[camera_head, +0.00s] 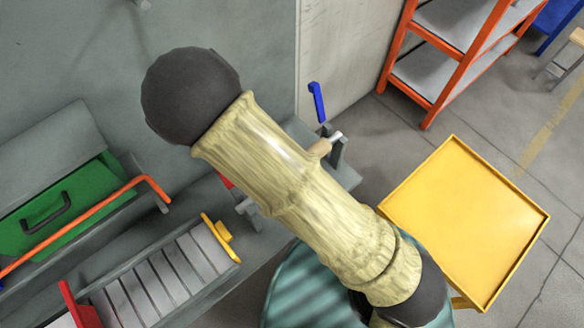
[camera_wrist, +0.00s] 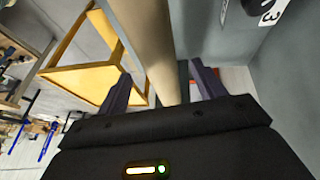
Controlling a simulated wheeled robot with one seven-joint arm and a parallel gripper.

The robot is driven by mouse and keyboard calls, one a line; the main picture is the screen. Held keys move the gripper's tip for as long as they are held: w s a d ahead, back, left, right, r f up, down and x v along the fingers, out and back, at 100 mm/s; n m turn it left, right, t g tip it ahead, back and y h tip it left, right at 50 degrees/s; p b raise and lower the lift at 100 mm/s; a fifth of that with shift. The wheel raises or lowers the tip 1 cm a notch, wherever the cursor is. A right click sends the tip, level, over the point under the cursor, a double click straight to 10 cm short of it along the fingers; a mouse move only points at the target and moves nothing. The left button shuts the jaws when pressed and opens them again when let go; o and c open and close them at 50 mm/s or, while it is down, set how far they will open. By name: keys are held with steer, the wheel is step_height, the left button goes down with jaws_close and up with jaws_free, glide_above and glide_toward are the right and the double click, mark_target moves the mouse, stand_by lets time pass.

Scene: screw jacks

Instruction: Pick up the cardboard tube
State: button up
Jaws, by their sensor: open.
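The cardboard tube (camera_wrist: 152,42) is a plain tan cylinder in the wrist view. It runs from the top edge down between the two dark fingers of my gripper (camera_wrist: 163,92). The gripper is open, with a visible gap between the tube and each finger. The tube's near end is hidden behind the gripper body. In the head view my pale yellow arm hides the gripper. A small tan piece shows beside the arm there; I cannot tell if it is the tube.
A yellow tray-topped table (camera_head: 465,220) stands at right, and orange shelving (camera_head: 440,70) behind it. A blue handle (camera_head: 317,102) rises beside my arm. A green box (camera_head: 50,215) and a grey slatted rack (camera_head: 160,280) lie at left. Open floor shows at far right.

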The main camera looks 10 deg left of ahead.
steer(key=shift+p+x, duration=0.35)
steer(key=shift+x, duration=1.5)
steer(key=shift+s, duration=0.1)
steer(key=c, duration=1.4)
steer(key=shift+r, duration=0.15)
steer(key=shift+c, duration=0.2)
step_height(320, 180, up, 10)
steer(key=shift+f+b, duration=0.1)
steer(key=shift+b, duration=0.6)
